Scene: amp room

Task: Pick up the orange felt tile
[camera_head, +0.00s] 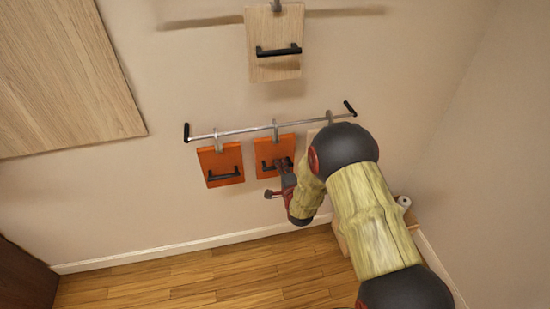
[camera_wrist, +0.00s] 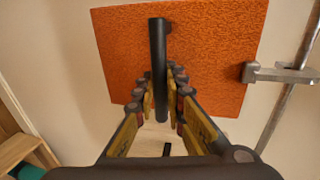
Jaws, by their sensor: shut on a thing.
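Two orange tiles hang side by side by clips from a metal rail, each with a black bar handle. The left orange tile (camera_head: 220,159) hangs free. My gripper (camera_head: 284,168) is at the right orange tile (camera_head: 267,148), from the front. In the wrist view, the same orange tile (camera_wrist: 215,45) has a rough, felt-like face, and its black handle (camera_wrist: 158,60) stands between the fingers of my gripper (camera_wrist: 162,92). The fingers are shut on the handle. A grey clip (camera_wrist: 280,73) still joins the tile's edge to the rail. My arm covers part of the right side in the head view.
The metal rail (camera_head: 245,130) runs along the wall. A pale tile at its right end is mostly hidden by my arm. A wooden tile (camera_head: 273,65) hangs higher up. A wood panel (camera_head: 60,75) is at the left. The wooden floor (camera_head: 200,275) below is clear.

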